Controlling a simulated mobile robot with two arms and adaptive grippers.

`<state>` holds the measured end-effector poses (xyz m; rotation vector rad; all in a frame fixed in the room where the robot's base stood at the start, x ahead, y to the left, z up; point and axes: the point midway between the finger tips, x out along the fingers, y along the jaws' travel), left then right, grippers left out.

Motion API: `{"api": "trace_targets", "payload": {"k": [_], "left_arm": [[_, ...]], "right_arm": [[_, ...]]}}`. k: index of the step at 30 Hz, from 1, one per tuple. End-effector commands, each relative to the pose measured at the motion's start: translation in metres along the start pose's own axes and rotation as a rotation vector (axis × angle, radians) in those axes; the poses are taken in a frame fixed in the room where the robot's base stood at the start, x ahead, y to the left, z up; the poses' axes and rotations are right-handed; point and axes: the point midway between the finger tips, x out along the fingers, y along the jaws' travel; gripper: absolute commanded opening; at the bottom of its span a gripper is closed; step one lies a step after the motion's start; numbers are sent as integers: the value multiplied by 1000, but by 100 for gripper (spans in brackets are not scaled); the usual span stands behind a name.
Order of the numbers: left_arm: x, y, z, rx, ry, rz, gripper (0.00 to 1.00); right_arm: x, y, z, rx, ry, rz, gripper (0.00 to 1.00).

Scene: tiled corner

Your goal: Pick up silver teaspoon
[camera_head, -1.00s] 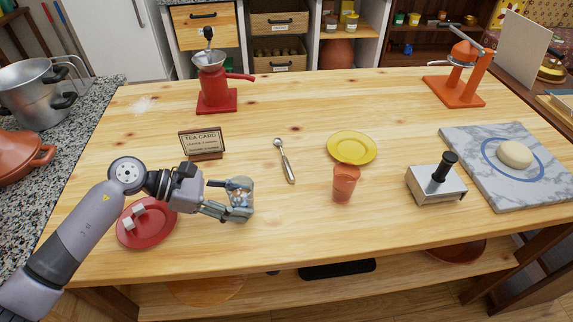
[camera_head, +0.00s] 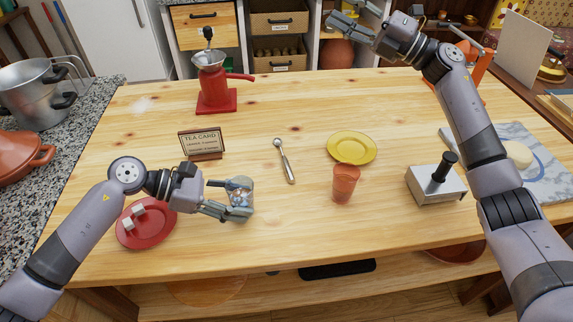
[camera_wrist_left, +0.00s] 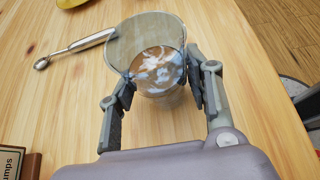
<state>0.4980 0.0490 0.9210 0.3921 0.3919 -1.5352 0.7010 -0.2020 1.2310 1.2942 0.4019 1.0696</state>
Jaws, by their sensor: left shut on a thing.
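The silver teaspoon (camera_head: 285,161) lies on the wooden table, its bowl toward the back and its handle toward the front. In the left wrist view the spoon (camera_wrist_left: 75,48) lies beyond the glass, its handle end partly hidden behind the rim. My left gripper (camera_head: 240,198) is shut around a clear glass (camera_wrist_left: 145,40) with something pale and bluish in it, left of and in front of the spoon. The glass appears upright. My right gripper (camera_head: 349,20) is raised over the back of the table, well away from the spoon; its fingers look spread and empty.
A tea card (camera_head: 201,143) stands left of the spoon. A yellow plate (camera_head: 352,147) and an orange cup (camera_head: 345,184) are to its right. A red plate (camera_head: 133,236) with white cubes sits by my left arm. A metal box with a black handle (camera_head: 436,186) stands right. Front middle is clear.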

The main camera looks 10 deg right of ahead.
Motion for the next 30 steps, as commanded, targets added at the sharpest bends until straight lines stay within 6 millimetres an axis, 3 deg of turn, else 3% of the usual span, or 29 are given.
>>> {"api": "trace_targets", "payload": {"k": [1, 3, 6, 9, 12, 16, 21, 26, 30], "left_arm": [[0, 0, -1, -2, 2, 0, 30], [0, 0, -1, -2, 2, 0, 30], [0, 0, -1, -2, 3, 0, 30], [0, 0, -1, -2, 3, 0, 30], [0, 0, -2, -2, 3, 0, 30], [0, 0, -2, -2, 3, 0, 30], [0, 0, -2, -2, 3, -1, 30], [0, 0, -2, -2, 3, -1, 30], [0, 0, -2, -2, 2, -2, 30]], "right_arm": [[29, -6, -34, 1, 127, -53, 39], [58, -22, -84, 9, 301, -157, 39], [80, -50, -148, 6, 527, -344, 39], [81, -80, -199, -14, 717, -573, 39], [67, -109, -230, -53, 854, -838, 39], [36, -135, -240, -125, 935, -1182, 39], [4, -147, -227, -210, 924, -1515, 39], [-12, -151, -218, -247, 894, -1653, 39], [-21, -169, -222, -250, 892, -1675, 39]]}}
